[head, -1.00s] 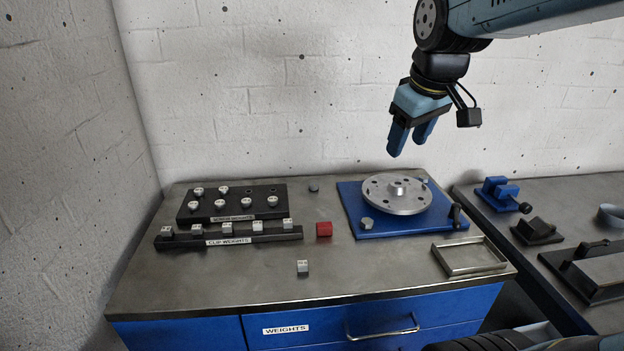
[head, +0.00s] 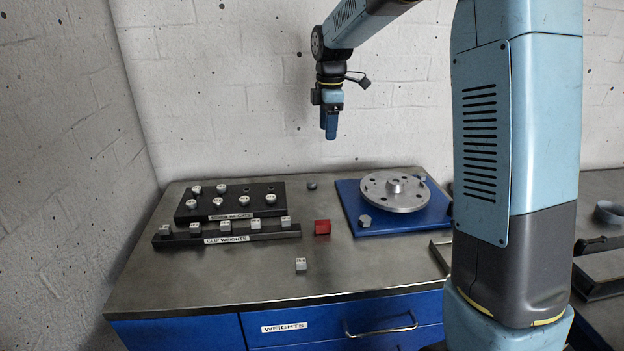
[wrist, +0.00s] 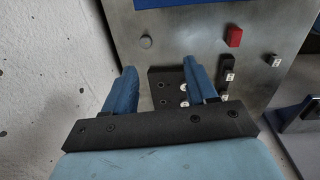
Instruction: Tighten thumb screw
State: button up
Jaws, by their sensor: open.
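The round metal rotor (head: 396,190) sits on a blue base plate (head: 352,206) at the right of the bench. A small grey knob (head: 365,220), which may be the thumb screw, is at the plate's front left. Another grey knob (head: 423,178) shows at the rotor's back right. My gripper (head: 330,137) is open and empty, pointing down high above the back of the bench, left of the rotor. In the wrist view, my gripper's (wrist: 160,72) two blue fingers stand apart. Only the edge of the blue plate (wrist: 185,3) shows there.
A screw weights rack (head: 226,214) and a clip weights rack (head: 265,235) stand at the left. A red block (head: 322,227), a small grey cube (head: 301,265) and a grey round piece (head: 312,185) lie on the bench. My arm hides part of the tray (head: 440,252).

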aim_at(312, 182)
jog(key=w+a+f+n+g, duration=0.1)
jog(key=w+a+f+n, duration=0.3)
jog(key=w+f, duration=0.2)
notch_tip(312, 182, down, 14)
jog(key=shift+s+d+r, duration=0.1)
dwell(0.4)
jog(key=c, duration=1.1)
